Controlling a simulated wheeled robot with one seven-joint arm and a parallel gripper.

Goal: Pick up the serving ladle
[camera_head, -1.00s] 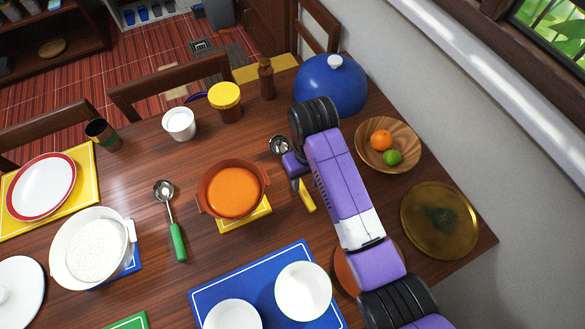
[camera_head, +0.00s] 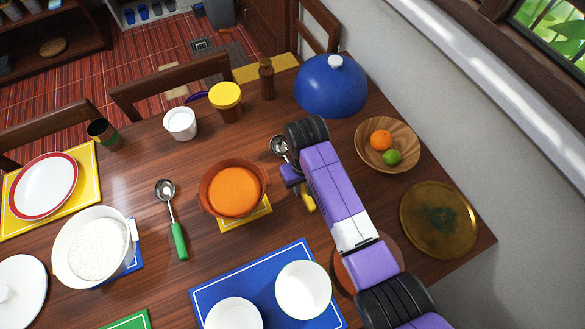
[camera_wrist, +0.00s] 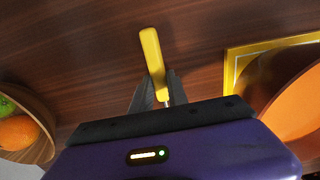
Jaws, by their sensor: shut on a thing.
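A serving ladle with a yellow handle and a metal bowl (camera_head: 279,146) lies just right of the orange pot in the head view. Its yellow handle (camera_head: 309,200) shows below my purple arm's end. My gripper (camera_head: 296,183) is over the ladle's shaft, partly hidden by my wrist. In the wrist view the yellow handle (camera_wrist: 152,62) points up and away between the dark fingers of my gripper (camera_wrist: 155,90), which are shut on the ladle near where the handle meets the metal. The ladle's bowl is hidden in the wrist view. I cannot tell whether it is clear of the table.
An orange-filled pot (camera_head: 208,203) stands left of the gripper. A wooden fruit bowl (camera_head: 372,136) and brass plate (camera_head: 425,240) are right. Another ladle with a green handle (camera_head: 179,241) lies farther left. A blue dome (camera_head: 325,92) stands behind.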

